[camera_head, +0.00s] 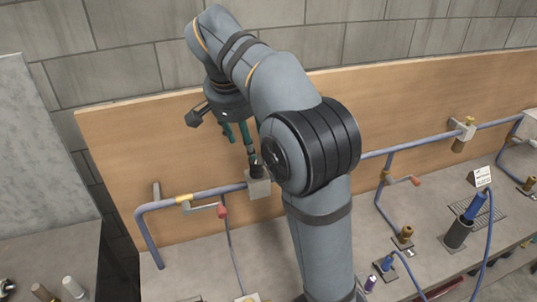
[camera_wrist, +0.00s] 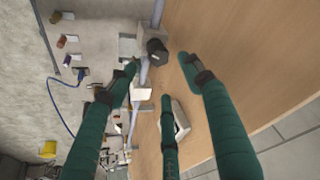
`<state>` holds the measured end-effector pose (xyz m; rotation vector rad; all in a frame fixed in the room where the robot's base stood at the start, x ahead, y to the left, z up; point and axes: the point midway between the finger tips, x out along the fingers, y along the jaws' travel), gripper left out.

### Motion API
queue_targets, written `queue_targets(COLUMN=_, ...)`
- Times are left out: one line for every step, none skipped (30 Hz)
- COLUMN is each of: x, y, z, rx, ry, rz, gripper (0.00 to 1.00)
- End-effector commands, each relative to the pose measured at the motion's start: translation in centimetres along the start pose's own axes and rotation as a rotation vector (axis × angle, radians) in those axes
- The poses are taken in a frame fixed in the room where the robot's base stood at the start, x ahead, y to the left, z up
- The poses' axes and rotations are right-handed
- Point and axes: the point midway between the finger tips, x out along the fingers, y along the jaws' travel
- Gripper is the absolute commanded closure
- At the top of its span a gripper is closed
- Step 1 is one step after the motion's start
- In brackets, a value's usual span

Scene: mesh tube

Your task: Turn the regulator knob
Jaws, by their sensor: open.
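The regulator knob (camera_head: 257,171) is a short black cylinder on top of a pale block (camera_head: 258,187) on the blue-grey pipe. My gripper (camera_head: 240,143) points down at it from above, with one dark fingertip close to the knob; whether they touch cannot be told. In the wrist view the knob (camera_wrist: 157,51) lies beyond the teal fingers, between the left and right fingertips. My gripper (camera_wrist: 160,76) is open there, with three fingers spread apart and nothing held. My arm hides part of the pipe right of the knob.
A wooden panel (camera_head: 130,150) stands close behind the pipe. A red-handled valve lever (camera_head: 222,211) sits left of and below the knob. Farther right are another red-handled valve (camera_head: 415,181), a blue tool in a black holder (camera_head: 458,233) and a white sign (camera_head: 480,177).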

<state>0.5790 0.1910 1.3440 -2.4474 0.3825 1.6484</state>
Motion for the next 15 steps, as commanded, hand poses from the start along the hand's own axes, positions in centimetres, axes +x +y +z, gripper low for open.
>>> queue_targets(x=-0.4, y=-0.1, z=0.0, rx=0.024, ry=0.002, rz=0.005, gripper=0.50)
queue_targets(x=-0.5, y=0.0, z=0.0, rx=0.036, ry=0.004, rz=0.009, gripper=0.50)
queue_targets(x=-0.5, y=0.1, z=-0.1, rx=0.048, ry=0.005, rz=0.013, gripper=0.50)
queue_targets(x=-0.5, y=0.1, z=-0.1, rx=0.053, ry=0.005, rz=0.016, gripper=0.50)
queue_targets(x=-0.3, y=0.2, z=-0.1, rx=0.057, ry=0.004, rz=0.018, gripper=0.50)
queue_targets(x=0.1, y=0.2, z=-0.1, rx=0.060, ry=0.004, rz=0.019, gripper=0.50)
queue_targets(x=0.4, y=0.2, z=0.0, rx=0.061, ry=0.003, rz=0.020, gripper=0.50)
queue_targets(x=0.9, y=0.3, z=0.0, rx=0.061, ry=0.003, rz=0.020, gripper=0.50)
queue_targets(x=1.6, y=0.3, z=0.0, rx=0.060, ry=0.002, rz=0.021, gripper=0.50)
queue_targets(x=2.1, y=0.3, z=0.0, rx=0.060, ry=0.003, rz=0.021, gripper=0.50)
queue_targets(x=2.7, y=0.4, z=0.0, rx=0.061, ry=0.001, rz=0.021, gripper=0.50)
queue_targets(x=3.5, y=0.4, z=0.0, rx=0.059, ry=0.002, rz=0.021, gripper=0.50)
queue_targets(x=4.0, y=0.4, z=0.0, rx=0.060, ry=0.002, rz=0.021, gripper=0.50)
queue_targets(x=4.6, y=0.4, z=0.0, rx=0.060, ry=0.001, rz=0.020, gripper=0.50)
queue_targets(x=5.3, y=0.4, z=0.0, rx=0.059, ry=0.002, rz=0.020, gripper=0.50)
